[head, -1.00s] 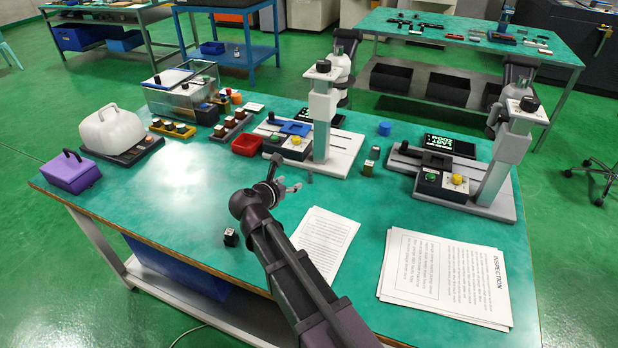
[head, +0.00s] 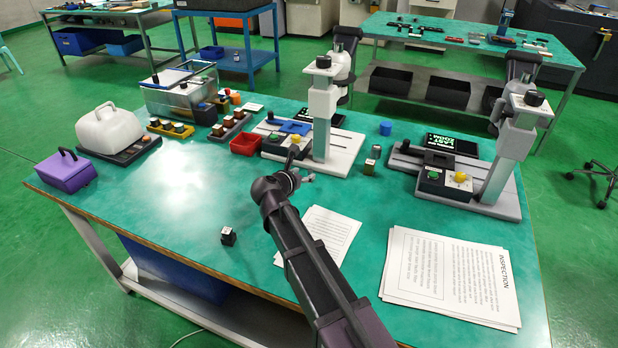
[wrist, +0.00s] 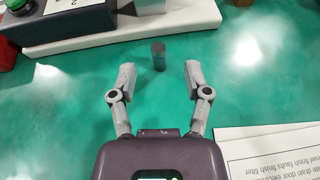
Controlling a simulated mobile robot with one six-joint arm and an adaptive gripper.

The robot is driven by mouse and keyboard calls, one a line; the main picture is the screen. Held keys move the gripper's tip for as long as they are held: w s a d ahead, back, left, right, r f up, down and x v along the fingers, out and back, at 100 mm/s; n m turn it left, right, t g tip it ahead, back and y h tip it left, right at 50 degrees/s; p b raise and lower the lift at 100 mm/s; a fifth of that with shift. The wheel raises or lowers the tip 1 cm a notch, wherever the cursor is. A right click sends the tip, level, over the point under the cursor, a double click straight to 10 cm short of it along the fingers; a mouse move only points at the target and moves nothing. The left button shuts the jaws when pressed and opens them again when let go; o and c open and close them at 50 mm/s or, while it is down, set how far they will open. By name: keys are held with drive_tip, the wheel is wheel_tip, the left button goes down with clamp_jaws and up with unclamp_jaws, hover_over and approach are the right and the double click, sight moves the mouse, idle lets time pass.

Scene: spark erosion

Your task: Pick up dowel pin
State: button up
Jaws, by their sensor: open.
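The dowel pin (wrist: 158,57) is a small dark grey cylinder standing upright on the green table top. In the wrist view it is just ahead of my gripper (wrist: 160,76), roughly centred between the lines of the two fingers. My gripper is open and empty, and the fingers do not touch the pin. In the head view my gripper (head: 302,165) is low over the table, in front of the middle machine stand. The pin cannot be made out clearly there, as the gripper is in front of it.
The middle machine stand (head: 343,160) has its base just beyond the pin. Printed sheets (head: 335,228) lie close by on the right. A small dark block (head: 228,236) sits at the left front. A red tray (head: 245,144) is behind on the left. The table's left middle is clear.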

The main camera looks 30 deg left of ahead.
sight(309, 171)
drive_tip(key=shift+b+x, duration=1)
drive_tip(key=shift+x, duration=1.6)
drive_tip(key=shift+a, duration=0.1)
clamp_jaws()
